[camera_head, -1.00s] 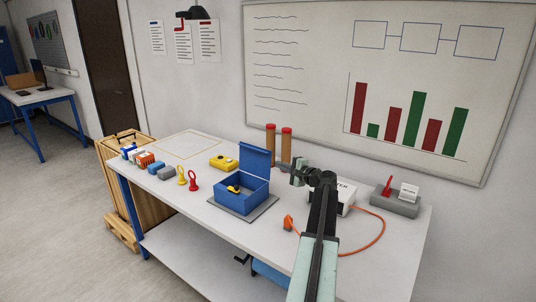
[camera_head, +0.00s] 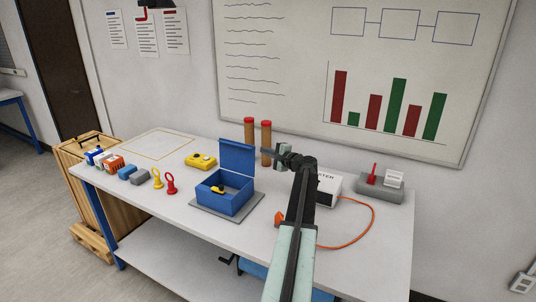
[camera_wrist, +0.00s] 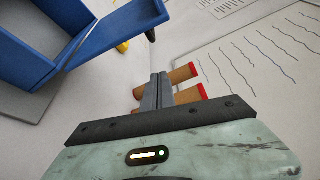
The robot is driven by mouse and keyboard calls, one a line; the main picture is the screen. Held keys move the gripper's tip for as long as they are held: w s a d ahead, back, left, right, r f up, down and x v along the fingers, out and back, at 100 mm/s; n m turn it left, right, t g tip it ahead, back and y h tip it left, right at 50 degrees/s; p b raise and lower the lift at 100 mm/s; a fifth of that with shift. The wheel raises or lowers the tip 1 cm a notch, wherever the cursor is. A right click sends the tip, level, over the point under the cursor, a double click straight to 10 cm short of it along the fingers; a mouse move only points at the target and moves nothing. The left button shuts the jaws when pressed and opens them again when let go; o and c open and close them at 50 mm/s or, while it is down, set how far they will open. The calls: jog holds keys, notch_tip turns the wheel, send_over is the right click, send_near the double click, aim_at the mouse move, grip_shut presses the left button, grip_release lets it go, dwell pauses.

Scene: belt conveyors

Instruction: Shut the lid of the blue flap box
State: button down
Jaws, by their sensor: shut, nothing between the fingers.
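The blue flap box (camera_head: 229,202) stands on a grey mat (camera_head: 205,211) on the table. Its lid (camera_head: 237,157) is up, roughly vertical, hinged along the back edge. A small yellow and black item (camera_head: 218,188) lies inside. My gripper (camera_head: 265,152) is shut and empty, at the right edge of the raised lid, near its upper part; I cannot tell whether it touches. In the wrist view the shut fingers (camera_wrist: 158,90) point away from the camera, with the lid (camera_wrist: 112,30) to their left and apart from them in the picture. The box wall (camera_wrist: 30,50) shows at upper left.
Two brown cylinders with red tops (camera_head: 250,130) stand behind the lid. A yellow device (camera_head: 200,161) is left of the box, with red and yellow ring-handled pieces (camera_head: 171,184) in front. A white unit (camera_head: 328,188) with an orange cable is to the right.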

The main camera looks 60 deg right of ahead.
aim_at(253, 149)
jog(key=r+x, duration=0.1)
jog(key=x, duration=0.5)
jog(key=a, duration=0.4)
jog(key=shift+s+r+p, duration=0.1)
jog(key=shift+s+p, duration=0.2)
jog(key=shift+p, duration=0.1)
